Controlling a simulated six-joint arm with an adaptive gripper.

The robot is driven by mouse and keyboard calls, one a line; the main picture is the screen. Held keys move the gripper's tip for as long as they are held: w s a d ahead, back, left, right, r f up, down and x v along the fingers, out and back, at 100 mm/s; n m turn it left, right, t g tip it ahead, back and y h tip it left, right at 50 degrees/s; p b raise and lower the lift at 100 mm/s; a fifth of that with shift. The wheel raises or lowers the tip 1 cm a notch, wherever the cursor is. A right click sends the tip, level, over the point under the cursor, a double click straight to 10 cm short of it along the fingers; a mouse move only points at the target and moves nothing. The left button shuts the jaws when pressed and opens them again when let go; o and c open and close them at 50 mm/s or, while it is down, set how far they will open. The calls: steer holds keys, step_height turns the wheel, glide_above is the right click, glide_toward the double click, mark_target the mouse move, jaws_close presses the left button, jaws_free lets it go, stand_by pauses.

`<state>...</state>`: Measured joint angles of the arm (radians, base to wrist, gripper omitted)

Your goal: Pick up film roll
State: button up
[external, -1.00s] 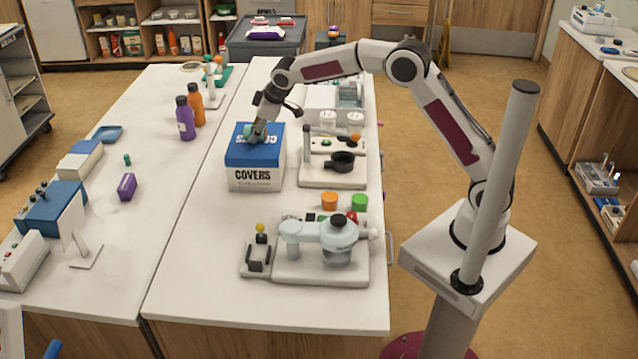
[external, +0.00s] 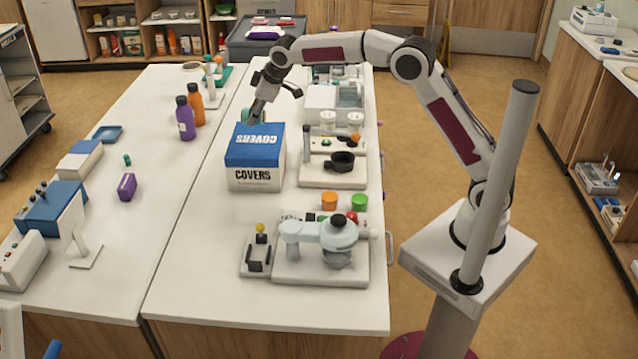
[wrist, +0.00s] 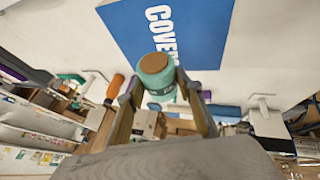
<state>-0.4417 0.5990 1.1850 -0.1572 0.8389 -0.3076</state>
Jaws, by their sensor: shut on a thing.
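The film roll (wrist: 157,78) is a teal cylinder with a brown end, seen large between my fingers in the wrist view. In the external view the film roll (external: 246,115) is a small teal patch, partly hidden by my gripper. My gripper (external: 254,115) points down and is shut on the roll. In the wrist view my gripper (wrist: 162,90) has one finger on each side of it. The roll appears just above the far edge of the blue-topped COVERS box (external: 255,146), apparently clear of it.
Purple and orange bottles (external: 185,118) stand left of the box. A small appliance with a black pan (external: 341,161) is to its right. A pale blue machine (external: 330,234) stands nearer. The bench in front of the box is mostly clear on the left.

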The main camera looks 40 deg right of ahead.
steer(key=shift+r, duration=1.9)
steer(key=shift+c, duration=0.2)
steer(key=s+d+m+g, duration=0.1)
steer(key=s+d+m, duration=0.1)
steer(key=s+m, duration=0.3)
steer(key=shift+s+d+r, duration=0.15)
steer(key=shift+s+d, duration=0.25)
glide_toward(269, 143)
steer(key=shift+w+a, duration=0.15)
steer(key=shift+w, duration=0.8)
steer(key=shift+f, duration=0.2)
steer(key=shift+f, duration=1.85)
steer(key=shift+f, duration=0.1)
